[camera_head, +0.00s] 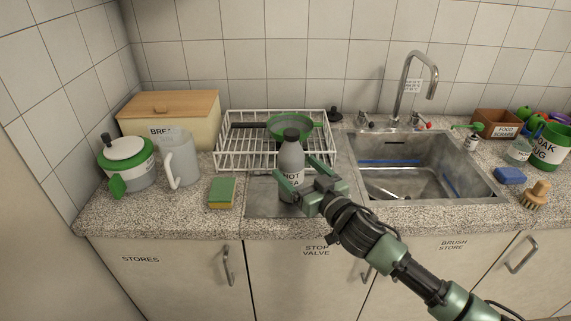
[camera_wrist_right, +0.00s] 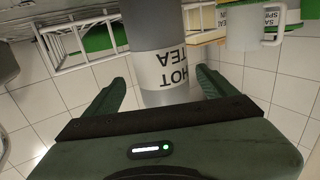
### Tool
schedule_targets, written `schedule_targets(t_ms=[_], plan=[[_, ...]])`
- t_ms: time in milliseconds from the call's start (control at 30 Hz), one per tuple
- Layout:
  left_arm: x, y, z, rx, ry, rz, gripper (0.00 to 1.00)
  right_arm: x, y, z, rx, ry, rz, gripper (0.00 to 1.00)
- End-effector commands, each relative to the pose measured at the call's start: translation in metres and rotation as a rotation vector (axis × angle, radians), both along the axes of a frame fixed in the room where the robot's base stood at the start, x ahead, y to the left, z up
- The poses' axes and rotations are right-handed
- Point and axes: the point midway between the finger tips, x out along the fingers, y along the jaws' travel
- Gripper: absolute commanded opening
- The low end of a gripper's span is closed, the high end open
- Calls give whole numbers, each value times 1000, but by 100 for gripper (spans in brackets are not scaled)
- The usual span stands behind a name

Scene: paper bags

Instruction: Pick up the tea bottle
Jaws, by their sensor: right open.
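The tea bottle (camera_head: 292,158) is grey with a black cap and a white label. It stands upright on the metal drainboard left of the sink. My right gripper (camera_head: 296,169) is open, with one finger on each side of the bottle's body. In the right wrist view, the bottle (camera_wrist_right: 152,28) appears upside down with "HOT TEA" on its label, between the spread fingers of the gripper (camera_wrist_right: 161,82). Gaps show beside the bottle there, and I cannot tell whether either finger touches it. The bottle's lower right part is partly hidden by the gripper in the head view. My left gripper is not in view.
A white dish rack (camera_head: 228,150) with a green pan (camera_head: 290,124) stands close behind the bottle. The sink (camera_head: 410,180) is to its right. A green-yellow sponge (camera_head: 222,192), clear jug (camera_head: 181,160) and green-white pot (camera_head: 127,164) stand left. The counter front (camera_head: 160,219) is clear.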

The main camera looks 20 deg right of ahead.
Motion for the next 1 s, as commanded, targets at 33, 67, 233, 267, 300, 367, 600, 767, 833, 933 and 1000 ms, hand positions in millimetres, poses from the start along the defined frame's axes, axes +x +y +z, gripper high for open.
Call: schedule_targets(t_ms=[33, 67, 233, 267, 300, 367, 600, 767, 833, 933, 1000], plan=[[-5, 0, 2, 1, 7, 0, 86, 7, 2, 2, 0, -1, -1, 86], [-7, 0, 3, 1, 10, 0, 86, 10, 3, 3, 0, -2, -1, 86], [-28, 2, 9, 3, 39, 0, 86, 30, 10, 3, -1, -1, -1, 86], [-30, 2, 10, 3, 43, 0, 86, 35, 12, 3, -1, -1, -1, 86], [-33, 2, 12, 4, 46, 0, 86, 41, 14, 2, 0, -1, -1, 86], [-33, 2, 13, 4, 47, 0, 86, 49, 16, 1, -1, -1, -1, 86], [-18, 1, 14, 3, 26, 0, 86, 63, 19, -2, -2, 0, -1, 86], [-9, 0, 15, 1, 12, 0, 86, 62, 19, -2, -1, 1, 0, 81], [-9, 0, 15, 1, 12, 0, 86, 62, 19, -2, -1, 1, -1, 61], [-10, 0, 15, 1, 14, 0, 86, 62, 19, -2, -1, 1, -1, 34], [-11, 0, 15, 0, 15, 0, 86, 62, 19, -2, -1, 2, -1, 14]])
